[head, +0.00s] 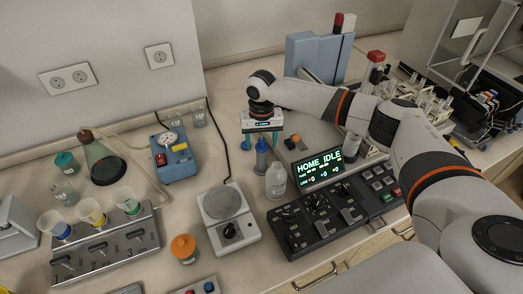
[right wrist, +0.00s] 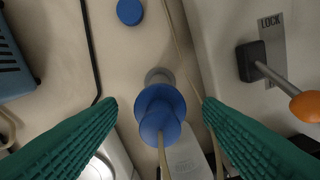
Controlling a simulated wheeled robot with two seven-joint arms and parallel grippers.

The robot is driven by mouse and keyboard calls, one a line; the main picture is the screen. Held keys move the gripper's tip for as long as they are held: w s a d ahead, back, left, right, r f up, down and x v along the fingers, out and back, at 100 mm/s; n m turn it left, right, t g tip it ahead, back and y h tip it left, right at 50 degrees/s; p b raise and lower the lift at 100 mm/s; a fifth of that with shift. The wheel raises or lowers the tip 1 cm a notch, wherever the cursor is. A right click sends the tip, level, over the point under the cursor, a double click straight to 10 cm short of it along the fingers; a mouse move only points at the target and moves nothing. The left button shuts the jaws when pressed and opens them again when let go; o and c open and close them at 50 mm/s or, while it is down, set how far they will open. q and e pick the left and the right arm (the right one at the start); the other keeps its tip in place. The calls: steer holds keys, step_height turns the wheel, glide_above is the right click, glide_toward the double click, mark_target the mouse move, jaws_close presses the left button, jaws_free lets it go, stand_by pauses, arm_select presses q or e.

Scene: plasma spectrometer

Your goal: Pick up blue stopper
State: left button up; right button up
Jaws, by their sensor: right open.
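A blue stopper (right wrist: 160,108) with a wide round flange shows in the middle of the right wrist view. In the right wrist view the two green fingers (right wrist: 160,128) lie left and right of the stopper, with a gap on each side, and hold nothing. A thin tan line crosses the front of the stopper. Its lower part is hidden. My left gripper is not in view.
The control console (head: 325,205) is at the front right. A blue disc (right wrist: 130,12) lies on the bench, and an orange-tipped lever (right wrist: 275,80) is at the right.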

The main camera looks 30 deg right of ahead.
steer(key=c, duration=1.1)
steer(key=shift+r, duration=0.1)
steer(key=shift+r+b, duration=2)
steer(key=shift+r, duration=7)
steer(key=shift+a, duration=0.1)
